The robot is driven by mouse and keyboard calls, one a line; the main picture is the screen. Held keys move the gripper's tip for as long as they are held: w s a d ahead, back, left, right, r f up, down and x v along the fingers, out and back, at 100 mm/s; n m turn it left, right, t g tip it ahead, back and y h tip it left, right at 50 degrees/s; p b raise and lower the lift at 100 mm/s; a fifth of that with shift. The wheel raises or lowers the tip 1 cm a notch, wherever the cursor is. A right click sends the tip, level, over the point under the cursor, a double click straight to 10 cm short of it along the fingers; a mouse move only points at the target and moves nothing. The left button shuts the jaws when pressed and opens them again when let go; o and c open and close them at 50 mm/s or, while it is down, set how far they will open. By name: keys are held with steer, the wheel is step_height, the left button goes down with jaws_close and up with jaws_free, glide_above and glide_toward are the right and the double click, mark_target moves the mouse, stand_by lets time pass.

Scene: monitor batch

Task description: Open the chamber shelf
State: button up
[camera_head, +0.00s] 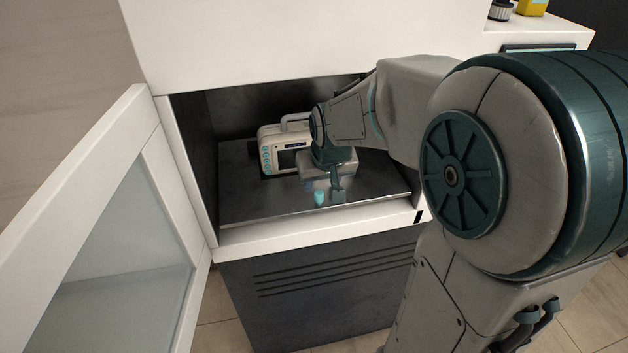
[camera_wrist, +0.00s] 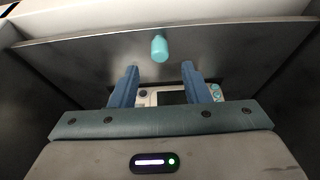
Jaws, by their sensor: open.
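The chamber shelf (camera_head: 245,200) is a dark metal plate inside the open white chamber. A teal knob (camera_head: 319,197) stands near its front edge; the knob also shows in the wrist view (camera_wrist: 160,47). My gripper (camera_head: 324,188) is inside the chamber, close to the knob. In the wrist view my gripper (camera_wrist: 159,67) has its two blue fingers apart, with nothing between the tips. The knob appears just beyond the fingertips, roughly centred on the gap. I see no contact with it.
A white monitor (camera_head: 272,143) with a handle and screen stands on the shelf behind my gripper, partly hidden by my arm. The chamber's glass door (camera_head: 130,230) is swung open to the left. The chamber's side walls and upper front edge bound the room around my arm.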

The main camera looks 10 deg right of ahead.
mark_target(320, 192)
steer(key=shift+x, duration=3.15)
jaws_close()
